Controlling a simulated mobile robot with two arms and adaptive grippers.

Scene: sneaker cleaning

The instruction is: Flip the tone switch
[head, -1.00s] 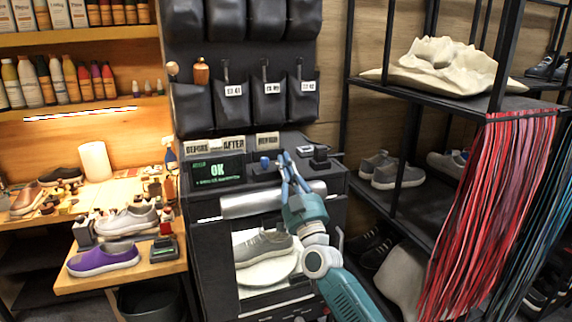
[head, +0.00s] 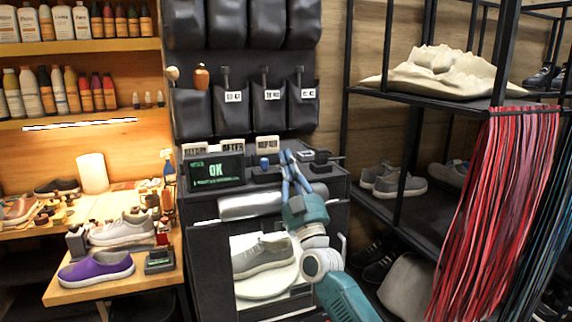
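The black machine has a sloped top panel with a lit green "OK" screen (head: 216,170) at its left. A small blue-topped control (head: 264,164) stands right of the screen, and a black lever-like control (head: 321,157) stands farther right. I cannot tell which one is the tone switch. My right gripper (head: 287,153) reaches up over the panel between these two controls. Its blue fingers come together at the tips and hold nothing visible. Contact with the panel cannot be made out. My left gripper is out of view.
A grey sneaker (head: 263,254) sits on a white round plate inside the machine's lit opening. Small label cards (head: 233,148) stand behind the panel. A black shelf rack (head: 430,213) with hanging red laces (head: 495,215) is close on the right. A wooden bench (head: 75,290) holds shoes at left.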

